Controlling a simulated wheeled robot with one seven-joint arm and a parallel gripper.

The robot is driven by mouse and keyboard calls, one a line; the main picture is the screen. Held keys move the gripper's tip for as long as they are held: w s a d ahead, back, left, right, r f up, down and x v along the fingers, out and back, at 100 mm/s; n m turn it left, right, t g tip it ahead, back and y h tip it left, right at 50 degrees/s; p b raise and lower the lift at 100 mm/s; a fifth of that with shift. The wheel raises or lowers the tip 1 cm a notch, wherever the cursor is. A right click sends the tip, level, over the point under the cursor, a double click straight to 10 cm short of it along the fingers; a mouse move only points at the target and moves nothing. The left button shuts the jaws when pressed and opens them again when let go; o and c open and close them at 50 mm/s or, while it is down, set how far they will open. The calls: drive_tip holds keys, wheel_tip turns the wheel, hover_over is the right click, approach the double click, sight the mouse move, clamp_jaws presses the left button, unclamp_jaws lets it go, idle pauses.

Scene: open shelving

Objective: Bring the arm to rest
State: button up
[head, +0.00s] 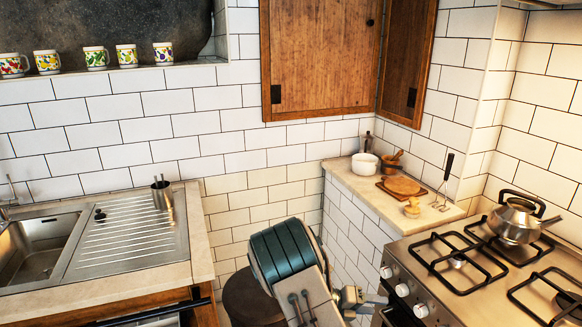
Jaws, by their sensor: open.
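My arm (290,260) rises from the bottom centre of the head view, its teal-topped link folded close to me. My gripper (364,298) shows small and partly hidden to the right of that link, just left of the stove front. It is open. I see nothing held in it, and it appears apart from the counters.
A sink counter (203,240) stands left, with a metal cup (161,194). A gas stove (398,262) with a kettle (517,219) stands right. A dark round stool (245,302) is behind my arm.

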drive_tip(key=s+a+r+m+y, duration=0.3)
drive_tip(key=s+r+m+y, duration=0.4)
drive_tip(key=m, duration=0.9)
drive_tip(key=s+a+r+m+t+y, duration=0.1)
drive_tip(key=s+a+r+m+y, duration=0.3)
drive_tip(key=s+r+m+y, duration=0.3)
drive_tip(key=s+r+m, duration=0.5)
drive_tip(key=s+m, duration=0.5)
drive_tip(key=s, duration=0.1)
drive_tip(key=shift+a+r+t+y, duration=0.3)
drive_tip(key=shift+r, duration=0.1)
